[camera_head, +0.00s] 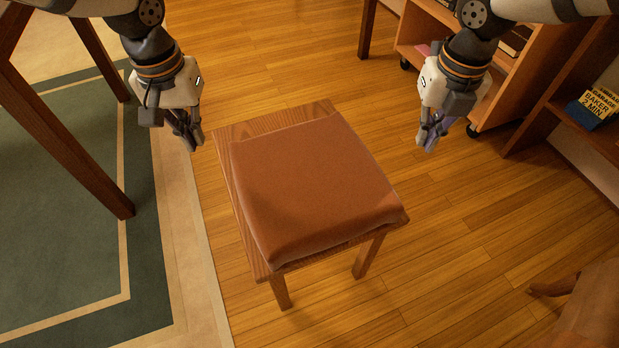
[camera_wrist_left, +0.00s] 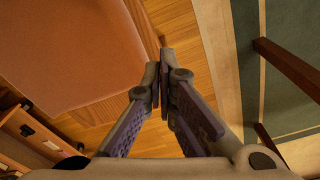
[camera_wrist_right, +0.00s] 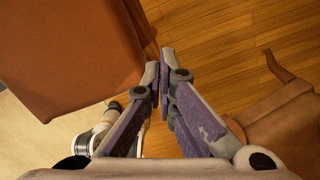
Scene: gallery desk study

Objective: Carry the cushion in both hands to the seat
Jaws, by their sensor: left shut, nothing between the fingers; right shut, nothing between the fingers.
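The brown cushion (camera_head: 310,185) lies flat on a wooden stool seat (camera_head: 245,128) in the middle of the head view. Its near edge reaches the stool's near edge, and bare wood shows along the far and left sides. My left gripper (camera_head: 194,143) is shut and empty, to the left of the stool and apart from the cushion. My right gripper (camera_head: 430,145) is shut and empty, to the right of the stool and apart from it. The cushion also fills the upper left of the left wrist view (camera_wrist_left: 70,50) and of the right wrist view (camera_wrist_right: 65,50).
A green rug (camera_head: 70,220) with a table leg (camera_head: 65,140) lies at left. A wheeled wooden shelf (camera_head: 425,45) stands at the back right, and another shelf holds a yellow and blue box (camera_head: 597,107). A brown piece of furniture (camera_head: 590,310) is at lower right. Wooden floor between is clear.

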